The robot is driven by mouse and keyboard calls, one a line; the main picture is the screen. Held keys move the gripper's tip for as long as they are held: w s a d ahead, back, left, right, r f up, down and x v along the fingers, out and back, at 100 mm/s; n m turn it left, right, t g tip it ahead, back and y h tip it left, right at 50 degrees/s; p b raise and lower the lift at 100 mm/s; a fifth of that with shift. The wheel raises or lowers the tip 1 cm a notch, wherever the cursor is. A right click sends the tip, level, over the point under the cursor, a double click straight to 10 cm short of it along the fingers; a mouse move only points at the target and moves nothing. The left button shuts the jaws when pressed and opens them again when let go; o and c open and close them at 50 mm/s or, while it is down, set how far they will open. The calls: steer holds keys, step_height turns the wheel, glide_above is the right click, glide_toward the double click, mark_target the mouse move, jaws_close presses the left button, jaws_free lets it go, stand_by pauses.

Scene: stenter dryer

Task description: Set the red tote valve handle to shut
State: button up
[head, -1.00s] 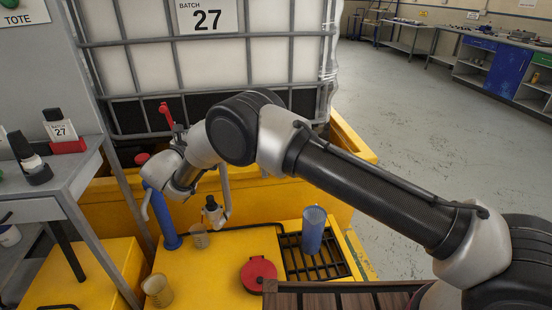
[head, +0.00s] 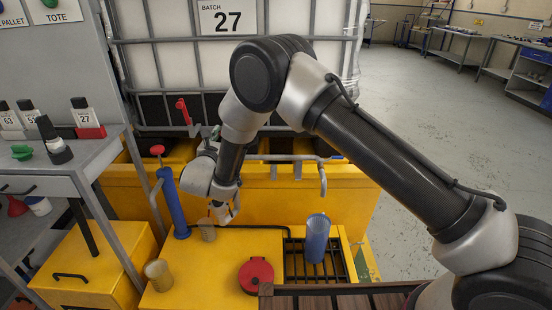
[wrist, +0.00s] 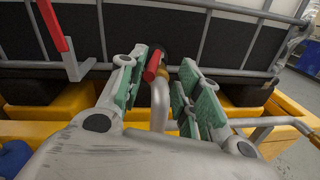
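The red tote valve handle (head: 183,110) stands near the tote's lower edge in the head view, close to upright and leaning left. In the wrist view the red handle (wrist: 50,25) shows at the upper left on a bent grey shank, outside and left of my fingers. My gripper (wrist: 172,65) points toward the tote and is open, its green-padded fingers apart. Between them in the picture are a grey pipe (wrist: 159,105) and a small red piece (wrist: 152,65) beside a brass fitting; I cannot tell if the fingers touch them. In the head view my wrist mostly hides the gripper.
The white tote (head: 150,62) stands behind a yellow bund (head: 300,205). A blue hand pump (head: 173,205) is left of my wrist. A blue beaker (head: 317,238) stands on a grate, with a red lid (head: 256,275) nearby. Open floor lies right.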

steer(key=s+d+f+m+g+h, duration=0.1)
steer(key=s+d+m+g+h, duration=0.2)
steer(key=d, duration=0.6)
steer(key=s+d+f+m+g+h, duration=0.2)
steer(key=s+d+m+g+h, duration=0.2)
steer(key=d, duration=0.5)
steer(key=shift+s+d+f+m+g, duration=0.15)
steer(key=shift+s+d+m+g, duration=0.25)
steer(key=shift+s+m+g, duration=0.25)
steer(key=shift+w, duration=0.1)
steer(key=shift+c, duration=0.4)
